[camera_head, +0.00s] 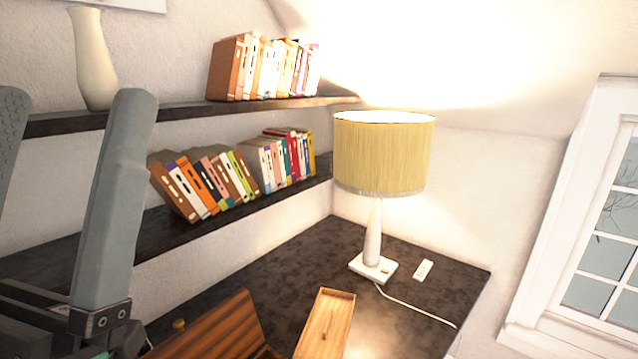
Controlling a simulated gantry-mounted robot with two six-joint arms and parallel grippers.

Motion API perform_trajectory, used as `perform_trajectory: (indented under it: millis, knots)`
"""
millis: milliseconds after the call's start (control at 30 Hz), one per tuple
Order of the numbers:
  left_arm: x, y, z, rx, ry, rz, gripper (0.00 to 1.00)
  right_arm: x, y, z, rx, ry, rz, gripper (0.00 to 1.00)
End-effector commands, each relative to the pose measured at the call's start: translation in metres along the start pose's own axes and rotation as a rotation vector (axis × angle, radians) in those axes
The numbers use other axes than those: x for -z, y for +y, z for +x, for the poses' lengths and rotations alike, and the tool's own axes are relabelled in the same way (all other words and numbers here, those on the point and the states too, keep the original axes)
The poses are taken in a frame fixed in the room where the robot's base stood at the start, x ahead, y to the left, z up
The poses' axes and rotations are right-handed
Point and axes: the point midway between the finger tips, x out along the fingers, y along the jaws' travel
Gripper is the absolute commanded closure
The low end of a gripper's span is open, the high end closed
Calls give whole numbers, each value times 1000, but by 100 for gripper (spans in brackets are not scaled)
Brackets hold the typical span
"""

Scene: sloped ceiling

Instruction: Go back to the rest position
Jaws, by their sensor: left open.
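My left gripper (74,100) is at the left edge, close to the camera, its two grey fingers pointing up. The fingers stand wide apart with nothing between them, so it is open and empty. The outer finger is cut off by the picture's left edge, and part of the dark mount shows at the lower left. My right gripper is not in view.
A white vase (94,58) and books (262,68) stand on the upper shelf, more books (205,185) on the lower. A lit lamp (383,155), a white switch (423,270) and wooden boxes (325,325) are on the dark desk (300,265). A window (575,220) is at right.

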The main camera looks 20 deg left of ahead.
Motion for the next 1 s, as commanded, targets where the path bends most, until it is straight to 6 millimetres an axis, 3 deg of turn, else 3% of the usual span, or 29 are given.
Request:
perform_trajectory:
  millis: [100,133,200,400,500,1000]
  knots:
    - [-53,25,-9,-88,-252,-222,0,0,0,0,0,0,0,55]
    - [-34,22,19,-85,-235,-217,0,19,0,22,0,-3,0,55]
    - [-20,20,44,-84,-231,-211,0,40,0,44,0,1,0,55]
    - [11,16,101,-83,-232,-207,0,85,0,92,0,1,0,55]
    - [20,15,118,-82,-232,-206,0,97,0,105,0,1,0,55]
    - [20,15,118,-81,-231,-204,0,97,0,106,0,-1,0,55]
